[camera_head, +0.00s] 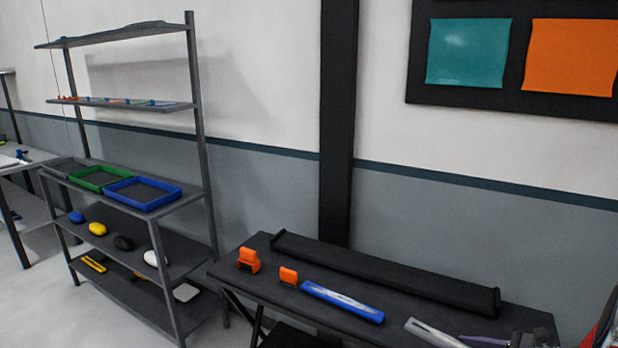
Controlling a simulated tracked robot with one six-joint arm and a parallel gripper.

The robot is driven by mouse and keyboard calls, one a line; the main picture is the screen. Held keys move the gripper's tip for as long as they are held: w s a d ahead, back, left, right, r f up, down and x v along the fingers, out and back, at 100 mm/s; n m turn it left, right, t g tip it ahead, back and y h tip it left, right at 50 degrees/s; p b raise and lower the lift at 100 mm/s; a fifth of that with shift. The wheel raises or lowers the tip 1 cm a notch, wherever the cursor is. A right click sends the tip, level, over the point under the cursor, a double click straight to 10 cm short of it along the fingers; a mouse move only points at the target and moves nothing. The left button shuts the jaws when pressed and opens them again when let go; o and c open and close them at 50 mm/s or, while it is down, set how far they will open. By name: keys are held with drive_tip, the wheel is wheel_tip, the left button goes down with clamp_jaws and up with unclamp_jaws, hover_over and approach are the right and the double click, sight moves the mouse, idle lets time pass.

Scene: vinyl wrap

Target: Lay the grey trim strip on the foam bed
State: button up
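A long black bed with raised ends (385,272) lies along the back of the dark workbench and looks like the foam bed; nothing is seen lying on it. A pale grey flat piece (432,332) lies at the bench's front, cut off by the bottom edge of the picture. I cannot tell whether it is the grey trim strip. No other clear grey strip shows. My gripper is not seen for certain in this view.
On the bench (225,268) stand two orange blocks (249,260) (289,276) and a blue long tool (342,301). A purplish-grey item (484,341) lies at the bottom right. A shelf rack (198,130) with green (98,178) and blue trays (142,194) stands left.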

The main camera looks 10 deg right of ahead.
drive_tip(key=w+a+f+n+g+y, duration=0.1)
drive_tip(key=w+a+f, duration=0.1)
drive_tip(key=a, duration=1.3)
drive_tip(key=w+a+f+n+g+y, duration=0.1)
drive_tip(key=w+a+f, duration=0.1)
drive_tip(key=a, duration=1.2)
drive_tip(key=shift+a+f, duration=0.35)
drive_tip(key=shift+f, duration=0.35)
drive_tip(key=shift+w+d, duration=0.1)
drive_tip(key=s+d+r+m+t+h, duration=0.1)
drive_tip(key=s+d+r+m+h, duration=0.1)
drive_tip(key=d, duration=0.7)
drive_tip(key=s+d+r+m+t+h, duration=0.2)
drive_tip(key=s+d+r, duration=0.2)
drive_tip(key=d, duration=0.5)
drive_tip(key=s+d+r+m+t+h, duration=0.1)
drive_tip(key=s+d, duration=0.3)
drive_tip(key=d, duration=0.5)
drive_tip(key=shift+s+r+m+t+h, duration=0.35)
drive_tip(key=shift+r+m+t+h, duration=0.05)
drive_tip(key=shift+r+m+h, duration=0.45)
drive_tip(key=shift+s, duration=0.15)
